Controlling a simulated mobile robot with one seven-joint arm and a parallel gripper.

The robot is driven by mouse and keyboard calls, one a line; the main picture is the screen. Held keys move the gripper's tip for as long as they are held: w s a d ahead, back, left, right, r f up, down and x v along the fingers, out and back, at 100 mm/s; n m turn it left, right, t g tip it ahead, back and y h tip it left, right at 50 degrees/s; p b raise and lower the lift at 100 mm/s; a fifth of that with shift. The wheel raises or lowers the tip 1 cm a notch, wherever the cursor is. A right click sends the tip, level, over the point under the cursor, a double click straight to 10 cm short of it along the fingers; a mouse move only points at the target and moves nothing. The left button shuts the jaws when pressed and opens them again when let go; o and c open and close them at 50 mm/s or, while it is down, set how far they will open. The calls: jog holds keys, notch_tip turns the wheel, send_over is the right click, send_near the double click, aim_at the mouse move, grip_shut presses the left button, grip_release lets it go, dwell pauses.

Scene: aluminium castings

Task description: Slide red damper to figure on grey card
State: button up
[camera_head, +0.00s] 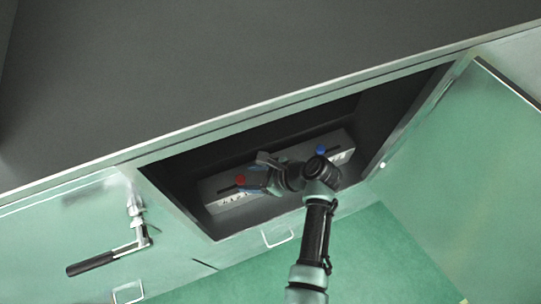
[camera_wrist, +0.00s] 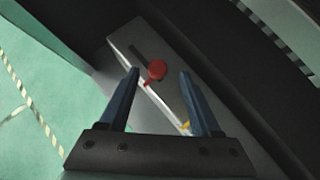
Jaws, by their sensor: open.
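The red damper (camera_head: 241,181) is a round knob on a slotted grey block inside the open cabinet, toward the block's left in the head view. In the wrist view the red damper (camera_wrist: 157,70) sits just beyond and between the fingertips, at one part of a dark slot. My gripper (camera_head: 257,174) is open, close beside the red knob and apart from it; its two blue fingers also show in the wrist view (camera_wrist: 159,72). A pale strip with small dark marks (camera_head: 232,200) lies on the block's front below the red knob, too small to read. No grey card can be made out.
A blue knob (camera_head: 321,150) sits on the right part of the same block, near my arm. The cabinet opening has a raised frame, with an open door (camera_head: 455,165) at right. A handle (camera_head: 100,259) is at left.

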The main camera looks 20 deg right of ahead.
jog(key=b+v, duration=0.1)
jog(key=v, duration=0.9)
jog(key=shift+r, duration=0.25)
jog(key=shift+s+d, duration=0.1)
jog(key=shift+s, duration=0.05)
